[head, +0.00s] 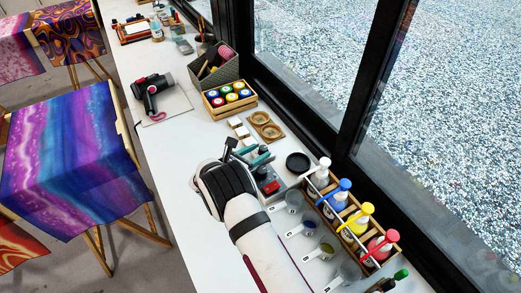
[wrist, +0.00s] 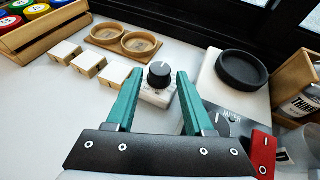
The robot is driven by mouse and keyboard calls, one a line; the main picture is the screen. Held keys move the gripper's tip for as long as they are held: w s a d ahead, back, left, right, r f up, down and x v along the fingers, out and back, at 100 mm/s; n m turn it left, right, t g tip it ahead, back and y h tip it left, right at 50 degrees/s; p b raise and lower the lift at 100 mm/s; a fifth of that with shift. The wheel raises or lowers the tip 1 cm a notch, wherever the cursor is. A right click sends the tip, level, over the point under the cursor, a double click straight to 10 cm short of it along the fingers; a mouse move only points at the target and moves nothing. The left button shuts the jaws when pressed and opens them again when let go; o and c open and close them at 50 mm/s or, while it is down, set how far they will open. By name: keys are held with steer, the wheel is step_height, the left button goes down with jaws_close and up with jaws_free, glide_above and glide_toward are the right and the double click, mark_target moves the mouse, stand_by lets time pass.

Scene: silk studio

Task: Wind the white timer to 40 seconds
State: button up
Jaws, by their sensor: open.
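The white timer (wrist: 152,96) stands on the white table in the wrist view, with a round black knob (wrist: 159,74) on top. My gripper (wrist: 158,78) is open, with one teal finger on each side of the knob in the picture. Gaps show between the knob and both fingers, and I cannot tell how far the fingertips are above or short of it. In the head view my gripper (head: 256,155) reaches over the table, and the timer is too small and covered to make out clearly.
Three white blocks (wrist: 90,65) and a wooden holder with two rings (wrist: 122,38) lie left of the timer. A plate device with a black dish (wrist: 242,70) stands close on the right. A bottle rack (head: 345,215) stands by the window.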

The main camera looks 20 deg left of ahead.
steer(key=shift+x, duration=1)
jaws_close()
steer(key=shift+w+a+r+m+g+h, duration=0.1)
steer(key=shift+m+g+h, duration=0.1)
steer(key=shift+m+h, duration=0.35)
steer(key=shift+w+a+m+g+h, duration=0.1)
steer(key=shift+m+g+h, duration=0.1)
steer(key=shift+m+h, duration=0.35)
steer(key=shift+s+m+g+h, duration=0.1)
steer(key=shift+m+g+h, duration=0.3)
steer(key=shift+h, duration=0.1)
jaws_free()
steer(key=shift+s, duration=0.1)
steer(key=v, duration=1.5)
steer(key=shift+s+a+r, duration=0.15)
steer(key=shift+s+a, duration=0.05)
steer(key=shift+o, duration=0.2)
